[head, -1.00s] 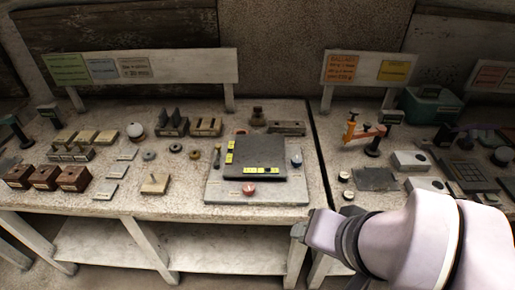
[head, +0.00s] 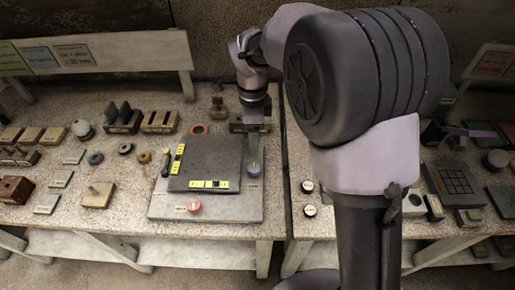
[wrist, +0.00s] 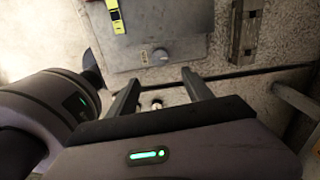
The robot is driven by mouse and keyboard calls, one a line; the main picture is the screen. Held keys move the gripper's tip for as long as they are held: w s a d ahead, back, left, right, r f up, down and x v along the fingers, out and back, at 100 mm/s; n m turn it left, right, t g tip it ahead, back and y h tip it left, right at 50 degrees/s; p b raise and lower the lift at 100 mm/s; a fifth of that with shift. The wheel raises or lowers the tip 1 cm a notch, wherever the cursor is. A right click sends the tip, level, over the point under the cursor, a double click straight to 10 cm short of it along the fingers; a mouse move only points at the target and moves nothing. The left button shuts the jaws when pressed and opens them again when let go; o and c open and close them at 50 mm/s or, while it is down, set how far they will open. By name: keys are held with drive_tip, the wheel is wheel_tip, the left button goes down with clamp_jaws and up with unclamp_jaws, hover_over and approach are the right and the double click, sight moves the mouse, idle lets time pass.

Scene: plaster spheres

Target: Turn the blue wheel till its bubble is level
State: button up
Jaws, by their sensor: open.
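The blue wheel (head: 254,170) is a small knob at the right edge of a grey base plate (head: 232,208). It looks grey-blue in the wrist view (wrist: 158,57). A dark square plate (head: 212,158) on the base carries two yellow bubble vials, one along its left edge (head: 178,158) and one along its front edge (head: 209,184). The vials are too small to read whether a bubble is level. My gripper (wrist: 161,77) is open and empty. In the wrist view the wheel lies beyond its fingertips, not between them. In the head view my gripper hangs above the wheel.
A red wheel (head: 194,205) sits at the base plate's front. A grey block (wrist: 243,35) lies behind the base. A gap between benches runs just right of it. Small round jars (head: 308,187) stand on the right bench. My arm hides part of that bench.

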sight(254, 167)
wheel_tip(254, 167, down, 14)
drive_tip(key=b, duration=0.4)
clamp_jaws()
